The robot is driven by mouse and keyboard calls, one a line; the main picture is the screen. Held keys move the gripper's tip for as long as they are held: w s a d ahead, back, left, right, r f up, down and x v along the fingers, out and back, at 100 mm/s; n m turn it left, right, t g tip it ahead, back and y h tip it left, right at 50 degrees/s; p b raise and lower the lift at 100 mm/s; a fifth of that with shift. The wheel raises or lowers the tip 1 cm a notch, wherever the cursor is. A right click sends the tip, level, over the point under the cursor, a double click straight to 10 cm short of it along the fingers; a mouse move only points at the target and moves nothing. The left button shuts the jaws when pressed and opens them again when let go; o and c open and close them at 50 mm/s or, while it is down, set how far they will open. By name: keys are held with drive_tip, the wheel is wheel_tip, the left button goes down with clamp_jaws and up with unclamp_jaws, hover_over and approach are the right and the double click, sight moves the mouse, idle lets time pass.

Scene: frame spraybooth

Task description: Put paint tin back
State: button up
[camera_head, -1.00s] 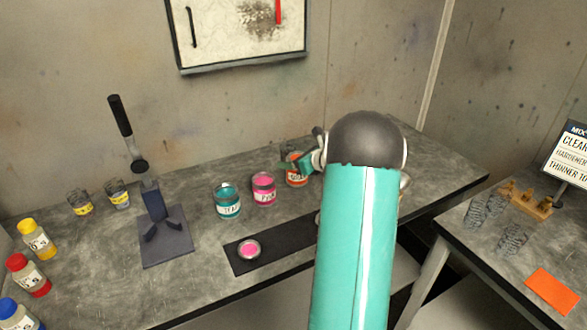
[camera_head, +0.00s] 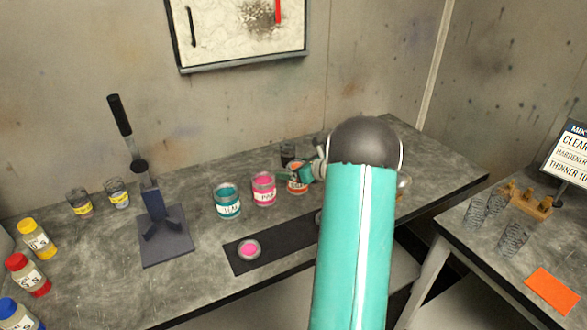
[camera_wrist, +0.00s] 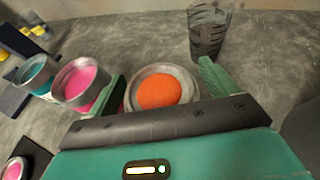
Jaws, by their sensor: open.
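An open tin of orange paint (camera_head: 296,184) stands on the grey bench, right of a pink tin (camera_head: 264,190) and a teal tin (camera_head: 227,202). My gripper (camera_head: 307,173) is at its upper right in the head view, partly hidden by my arm. In the wrist view my gripper (camera_wrist: 163,86) is open, with one green finger on each side of the orange tin (camera_wrist: 160,90). I cannot tell whether the fingers touch it. The pink tin (camera_wrist: 82,84) is just outside the left finger, with the teal tin (camera_wrist: 36,76) beyond.
A dark cup (camera_head: 288,155) stands behind the orange tin. A black mat (camera_head: 282,250) in front carries a round pink lid (camera_head: 248,249). A lever stand (camera_head: 164,232), small cups and bottles are on the left. A second table (camera_head: 495,263) is on the right.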

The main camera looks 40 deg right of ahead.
drive_tip(key=shift+s+r, duration=0.1)
drive_tip(key=shift+r, duration=0.15)
drive_tip(key=a+v, duration=0.1)
drive_tip(key=v, duration=1.1)
drive_tip(key=w+a+r+n+g+y, duration=0.1)
drive_tip(key=a+r+n+g+y, duration=0.2)
drive_tip(key=a+n, duration=0.75)
drive_tip(key=w+a+r+n+g+y, duration=0.1)
drive_tip(key=a+r+n+g, duration=0.25)
drive_tip(key=a, duration=1.35)
drive_tip(key=s+a+r+n+h, duration=0.1)
drive_tip(key=s+a+n+h, duration=0.1)
drive_tip(key=s+a+n, duration=0.5)
drive_tip(key=s+a+r+n+g+h, duration=0.1)
drive_tip(key=s+a+r+n+h, duration=0.1)
drive_tip(key=s+a+n, duration=0.6)
drive_tip(key=shift+s+a+r+n+h, duration=0.2)
drive_tip(key=shift+s+a+n+h, duration=0.65)
drive_tip(key=shift+n, duration=2.15)
drive_tip(key=shift+w+a+y, duration=0.25)
drive_tip(key=shift+w+a, duration=0.05)
drive_tip(key=shift+w, duration=0.15)
